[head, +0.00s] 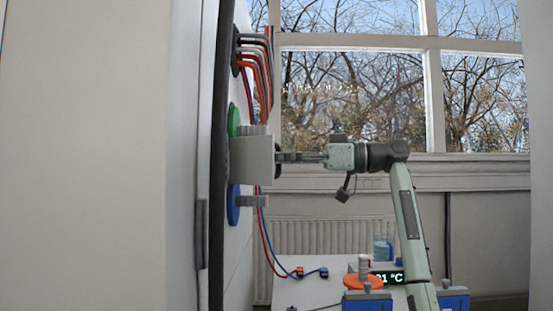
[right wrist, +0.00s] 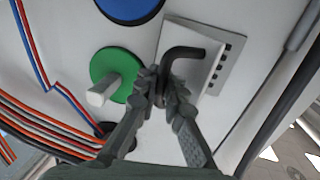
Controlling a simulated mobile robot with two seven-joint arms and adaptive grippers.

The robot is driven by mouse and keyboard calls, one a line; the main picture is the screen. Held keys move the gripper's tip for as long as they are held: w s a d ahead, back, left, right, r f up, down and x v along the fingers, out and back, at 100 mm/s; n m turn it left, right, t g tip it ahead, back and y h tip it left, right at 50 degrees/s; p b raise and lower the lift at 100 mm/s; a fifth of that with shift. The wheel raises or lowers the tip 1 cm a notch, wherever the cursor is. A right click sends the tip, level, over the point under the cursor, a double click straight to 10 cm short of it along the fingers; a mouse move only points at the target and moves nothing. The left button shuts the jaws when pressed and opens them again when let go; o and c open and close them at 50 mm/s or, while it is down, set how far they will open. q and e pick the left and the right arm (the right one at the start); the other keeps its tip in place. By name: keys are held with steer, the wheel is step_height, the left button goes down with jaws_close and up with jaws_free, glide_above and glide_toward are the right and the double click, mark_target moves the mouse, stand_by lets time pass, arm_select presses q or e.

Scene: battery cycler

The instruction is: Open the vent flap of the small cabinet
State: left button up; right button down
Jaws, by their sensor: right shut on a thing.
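The small cabinet's white front panel (head: 240,235) is seen nearly edge-on in the head view. The vent flap (head: 252,162), a pale grey plate, stands out from the panel. In the right wrist view, the flap (right wrist: 188,68) sits in front of a frame (right wrist: 232,52) with several dark slots showing along one side. A black bent handle (right wrist: 186,51) is on the flap. My right gripper (right wrist: 167,88) is shut on the handle; in the head view the gripper (head: 282,157) is at the flap's right side. My left gripper is in neither view.
A green dial (right wrist: 116,72) with a grey grip and a blue dial (right wrist: 128,8) flank the flap. Orange and grey cables (head: 255,62) hang above. A table (head: 300,292) with a temperature display (head: 388,277) stands below; a window is behind.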

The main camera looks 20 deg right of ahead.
steer(key=shift+d, duration=0.15)
steer(key=c, duration=1.9)
jaws_free()
steer(key=shift+d, duration=0.1)
steer(key=shift+s, duration=0.1)
steer(key=v, duration=1.2)
steer(key=shift+f, duration=0.1)
